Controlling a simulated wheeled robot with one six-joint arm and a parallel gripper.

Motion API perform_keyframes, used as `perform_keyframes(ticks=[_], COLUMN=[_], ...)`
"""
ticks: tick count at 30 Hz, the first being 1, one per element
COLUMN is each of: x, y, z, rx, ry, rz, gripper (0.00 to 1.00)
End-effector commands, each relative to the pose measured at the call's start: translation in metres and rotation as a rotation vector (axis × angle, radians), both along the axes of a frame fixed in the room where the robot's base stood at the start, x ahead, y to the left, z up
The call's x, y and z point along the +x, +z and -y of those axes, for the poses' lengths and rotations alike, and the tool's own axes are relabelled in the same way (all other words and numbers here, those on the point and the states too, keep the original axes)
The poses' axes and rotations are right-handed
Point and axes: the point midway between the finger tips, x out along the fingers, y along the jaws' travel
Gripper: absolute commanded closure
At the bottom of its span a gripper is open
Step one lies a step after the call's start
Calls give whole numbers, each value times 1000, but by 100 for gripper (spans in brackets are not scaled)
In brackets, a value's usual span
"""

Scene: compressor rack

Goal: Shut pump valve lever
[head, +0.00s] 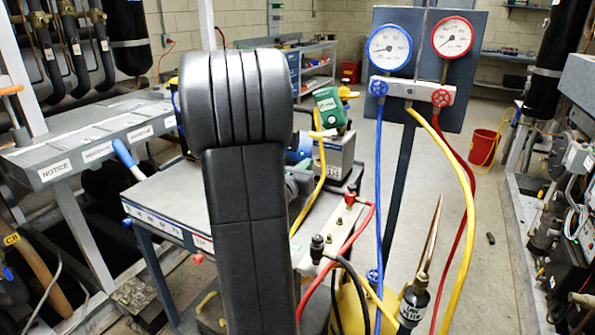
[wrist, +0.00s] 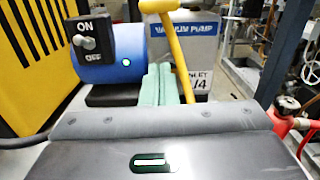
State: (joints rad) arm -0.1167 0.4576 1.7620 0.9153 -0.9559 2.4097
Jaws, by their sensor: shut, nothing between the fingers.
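The vacuum pump (wrist: 218,62) is a grey box with a blue label, beside a blue motor (wrist: 115,72). In the head view the pump (head: 338,160) stands on the grey cart behind my arm. My gripper (wrist: 160,70), with pale green fingers, is shut and empty, before the pump.
An ON/OFF switch (wrist: 88,42) is left of my fingers. The cart (head: 165,205) lies beneath. A gauge manifold (head: 412,90) with blue, yellow and red hoses stands at right. Red fittings with a black knob (wrist: 287,106) are right of my gripper. Floor beyond is mostly open.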

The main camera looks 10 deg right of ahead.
Motion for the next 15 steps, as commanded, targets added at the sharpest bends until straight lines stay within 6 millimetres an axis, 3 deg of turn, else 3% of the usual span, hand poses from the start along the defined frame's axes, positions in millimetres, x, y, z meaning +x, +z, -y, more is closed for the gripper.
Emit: perform_keyframes(ticks=[3,9,15], x=[20,24,26], y=[2,33,41], z=[15,15,15], rx=[1,1,0], ry=[-3,0,0], rz=[-1,3,1], gripper=[100,100,100])
